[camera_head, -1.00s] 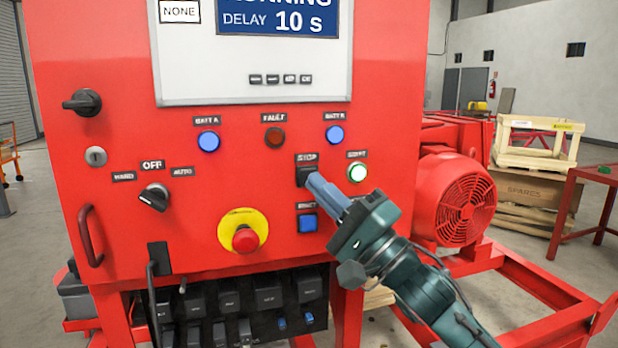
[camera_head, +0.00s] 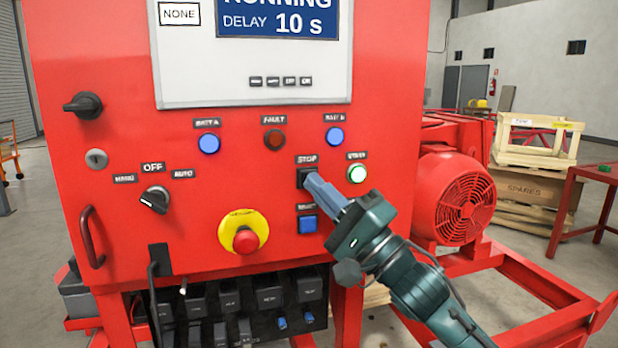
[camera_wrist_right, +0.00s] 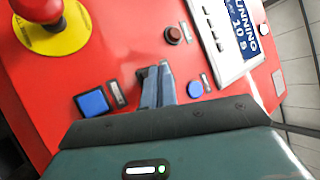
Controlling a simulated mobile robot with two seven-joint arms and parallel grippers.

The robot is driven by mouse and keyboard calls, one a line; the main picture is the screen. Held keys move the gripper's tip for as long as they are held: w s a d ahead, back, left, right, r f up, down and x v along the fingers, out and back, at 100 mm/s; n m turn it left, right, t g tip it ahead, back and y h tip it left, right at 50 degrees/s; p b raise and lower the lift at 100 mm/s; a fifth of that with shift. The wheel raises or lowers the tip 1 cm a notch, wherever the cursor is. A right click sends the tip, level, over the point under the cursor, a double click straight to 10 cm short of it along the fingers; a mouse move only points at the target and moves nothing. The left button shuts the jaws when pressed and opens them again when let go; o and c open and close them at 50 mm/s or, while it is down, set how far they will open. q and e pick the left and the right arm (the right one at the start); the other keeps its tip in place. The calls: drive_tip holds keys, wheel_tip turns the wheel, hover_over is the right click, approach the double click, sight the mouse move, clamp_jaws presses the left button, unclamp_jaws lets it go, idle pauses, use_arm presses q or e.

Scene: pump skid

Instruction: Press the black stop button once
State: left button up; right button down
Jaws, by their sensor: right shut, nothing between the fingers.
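The black stop button (camera_head: 303,178) sits under the STOP label on the red panel (camera_head: 110,215). My right gripper (camera_head: 312,183) is shut and empty, with its blue-grey fingertips at the button and partly covering it. In the right wrist view the closed fingers (camera_wrist_right: 158,82) point at the black button (camera_wrist_right: 142,74), which shows only as a dark edge beside the tips. I cannot tell whether the tips touch it or whether it is pressed in. The display (camera_head: 277,17) reads RUNNING, DELAY 10 s. My left gripper is not in view.
Below the stop button is a blue button (camera_head: 307,223); to its right is a lit green-white button (camera_head: 357,173). A red emergency mushroom button (camera_head: 246,240) on a yellow plate is lower left. A selector knob (camera_head: 154,200) and a handle (camera_head: 90,237) are further left.

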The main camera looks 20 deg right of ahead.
drive_tip(key=shift+w, duration=0.4)
idle(0.5)
drive_tip(key=shift+p, duration=0.3)
drive_tip(key=shift+s, duration=0.8)
drive_tip(key=shift+s, duration=0.1)
drive_tip(key=s+p, duration=0.1)
drive_tip(key=s, duration=0.4)
drive_tip(key=shift+d, duration=0.15)
drive_tip(key=shift+w, duration=0.1)
